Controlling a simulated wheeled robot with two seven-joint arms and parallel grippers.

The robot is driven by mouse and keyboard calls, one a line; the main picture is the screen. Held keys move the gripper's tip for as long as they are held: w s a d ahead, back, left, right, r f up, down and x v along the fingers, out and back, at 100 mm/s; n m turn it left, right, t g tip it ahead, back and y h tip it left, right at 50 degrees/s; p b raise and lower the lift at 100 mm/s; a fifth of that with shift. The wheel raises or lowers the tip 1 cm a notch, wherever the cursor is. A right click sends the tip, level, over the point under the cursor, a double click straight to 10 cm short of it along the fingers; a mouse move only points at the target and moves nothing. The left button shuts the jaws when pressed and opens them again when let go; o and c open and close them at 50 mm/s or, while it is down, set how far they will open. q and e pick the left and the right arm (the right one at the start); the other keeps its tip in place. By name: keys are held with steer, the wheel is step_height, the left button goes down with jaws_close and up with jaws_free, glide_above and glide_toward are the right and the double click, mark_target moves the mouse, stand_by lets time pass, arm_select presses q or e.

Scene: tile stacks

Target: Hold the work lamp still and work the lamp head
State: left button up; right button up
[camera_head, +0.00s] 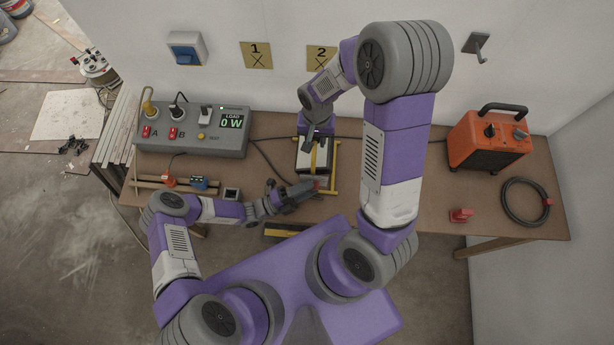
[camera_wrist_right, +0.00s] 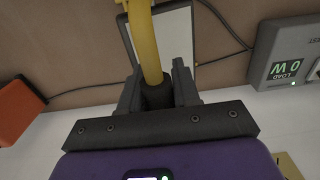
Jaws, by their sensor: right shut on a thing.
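The work lamp (camera_head: 335,168) stands on the bench in the head view, with a yellow tube frame and a pale flat lamp head (camera_head: 305,160). My right gripper (camera_head: 314,141) reaches down on it from behind. In the right wrist view its fingers (camera_wrist_right: 158,92) are closed around a dark sleeve on the lamp's yellow bar (camera_wrist_right: 148,40), with the pale lamp head (camera_wrist_right: 175,35) beyond.
A grey power box (camera_head: 190,138) with switches and a display reading 0 W stands at the left. An orange heater (camera_head: 488,140), a coiled black cable (camera_head: 525,202) and a red clamp-like piece (camera_head: 461,215) are at the right. A cable runs along the bench behind the lamp.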

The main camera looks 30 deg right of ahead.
arm_select(q)
jaws_close()
steer(key=shift+r+m+y, duration=0.3)
steer(key=shift+m+y, duration=0.3)
steer(key=shift+y, duration=0.3)
steer(key=shift+m+y, duration=0.5)
steer(key=shift+y, duration=0.6)
jaws_free()
steer(key=shift+a, duration=0.15)
steer(key=w+a, duration=0.2)
steer(key=a, duration=0.9)
steer(key=shift+a, duration=0.3)
